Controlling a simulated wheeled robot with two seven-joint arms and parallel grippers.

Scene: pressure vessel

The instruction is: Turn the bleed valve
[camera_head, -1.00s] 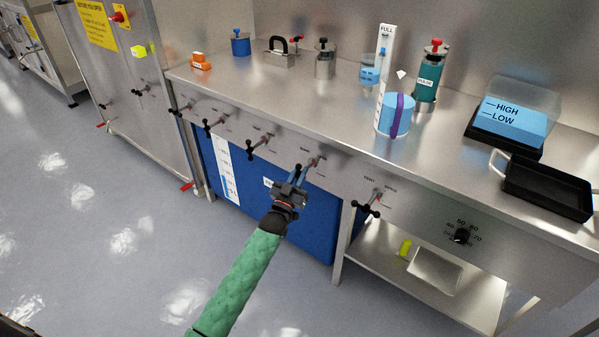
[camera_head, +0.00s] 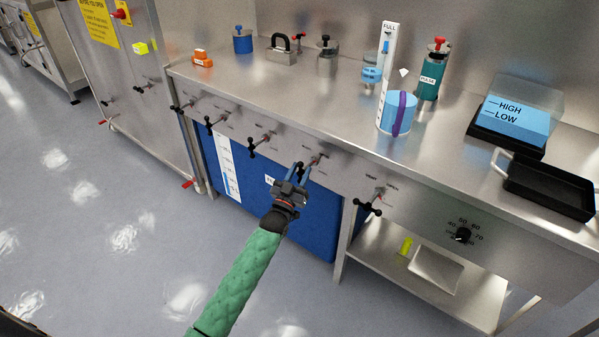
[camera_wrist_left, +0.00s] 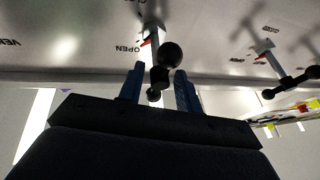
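A row of small valves with black ball-ended T-handles runs along the steel bench's front panel. My left gripper (camera_head: 303,171) is at one of them, the valve (camera_head: 317,159) right of the middle. In the left wrist view, that valve's black handle (camera_wrist_left: 168,56) stands between the two blue fingers of my left gripper (camera_wrist_left: 160,75). The fingers are apart, with gaps beside the handle. A red pointer and the word OPEN show near its stem. I cannot read the valve names well enough to tell which is the bleed valve. My right gripper is out of view.
Neighbouring valve handles stand at the left (camera_head: 260,144) and right (camera_head: 370,205). A black dial (camera_head: 462,235) is farther right. A blue tank (camera_head: 320,222) sits under the bench. The bench top (camera_head: 300,88) holds containers and a black tray (camera_head: 550,186). The floor at left is clear.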

